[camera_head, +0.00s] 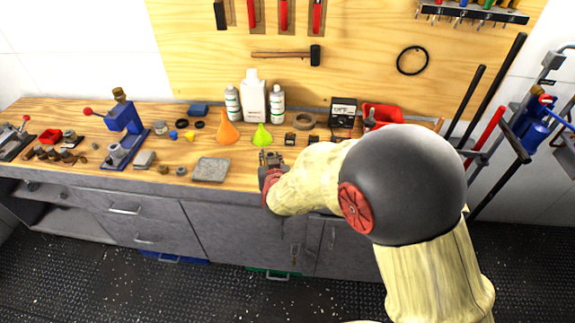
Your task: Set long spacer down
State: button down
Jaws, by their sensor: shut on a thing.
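My gripper (271,159) is over the front part of the wooden workbench (70,112), to the right of a grey flat slab. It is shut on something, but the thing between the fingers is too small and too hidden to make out. I cannot tell by its look whether it is the long spacer, nor whether it touches the bench top. My arm covers the bench to the right of the gripper.
The grey slab (211,169) lies left of my gripper. Behind it stand an orange funnel (228,131), a green funnel (262,136) and white bottles (254,101). A blue press (124,117) stands farther left. Small parts lie around; some bare wood shows between them.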

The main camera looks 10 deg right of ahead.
jog(key=w+d+f+b, duration=0.1)
jog(key=d+f, duration=0.1)
jog(key=d, duration=0.1)
jog(key=w+d+f+b, duration=0.1)
jog(key=d+f, duration=0.2)
jog(key=d, duration=0.1)
jog(key=w+d+f+b, duration=0.1)
jog(key=d+f, duration=0.2)
jog(key=d, duration=0.1)
jog(key=shift+w+f, duration=0.1)
jog(key=shift+f, duration=0.05)
jog(key=shift+d+f+b, duration=0.2)
jog(key=shift+f+b, duration=0.05)
jog(key=shift+b, duration=0.1)
notch_tip(320, 180, down, 4)
jog(key=shift+w+d+r+b, duration=0.1)
jog(key=shift+d+r+b, duration=0.1)
jog(key=shift+b, duration=0.55)
jog(key=shift+r, duration=0.1)
jog(key=c, duration=2)
grip_release()
jog(key=shift+f, duration=0.2)
jog(key=o, duration=0.5)
jog(key=shift+c, duration=0.2)
